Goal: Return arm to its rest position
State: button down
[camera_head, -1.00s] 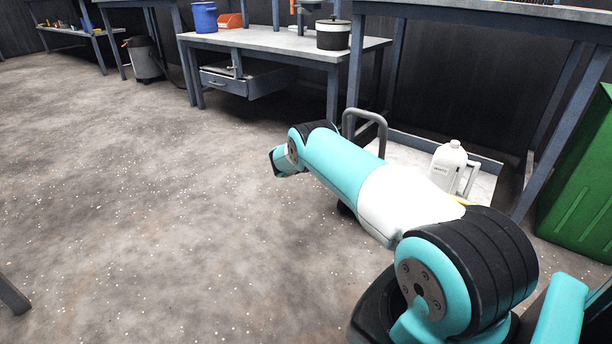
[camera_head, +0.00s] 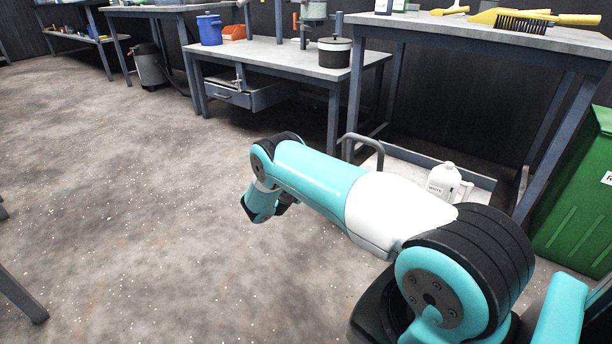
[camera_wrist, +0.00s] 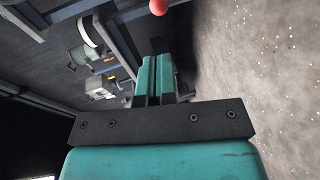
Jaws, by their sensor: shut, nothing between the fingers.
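My arm reaches across the head view from the lower right toward the centre, with its wrist bent down over open floor. In the wrist view my gripper (camera_wrist: 155,78) is shut, its two teal fingers together with nothing between them. In the head view the fingers themselves are hidden or too small to make out at the arm's end.
A low platform trolley (camera_head: 410,160) with a handle carries a white jug (camera_head: 443,183) behind my arm. A workbench (camera_head: 275,52) holds a blue bucket (camera_head: 210,30) and a pot (camera_head: 334,51). A higher table (camera_head: 490,35) holds yellow brushes. A green bin (camera_head: 580,205) stands right.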

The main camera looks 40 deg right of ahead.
jog(key=shift+a, duration=0.1)
dwell(0.4)
jog(key=w+a+r+m+y+p, duration=0.15)
jog(key=w+a+r+y, duration=0.3)
jog(key=a+r, duration=0.5)
jog(key=s+a+r+y, duration=0.4)
jog(key=a+r, duration=0.3)
jog(key=a, duration=0.1)
jog(key=s+a+r+y, duration=0.3)
jog(key=a+r, duration=0.5)
jog(key=a, duration=0.1)
jog(key=s+a+r+n+g+y+p, duration=0.15)
jog(key=s+a+r, duration=0.3)
jog(key=s, duration=0.65)
jog(key=s+a+r+n+g+y, duration=0.2)
jog(key=s+a+r+y, duration=0.3)
jog(key=s, duration=0.6)
jog(key=s+a+r+n+g+y+p, duration=0.1)
jog(key=s+a+r+g, duration=0.15)
jog(key=s+a, duration=0.65)
notch_tip(320, 180, up, 39)
jog(key=s+d+p, duration=0.2)
jog(key=p, duration=3.5)
jog(key=shift+s+f+t+p, duration=0.2)
jog(key=shift+s+t+p, duration=0.15)
jog(key=shift+t, duration=0.05)
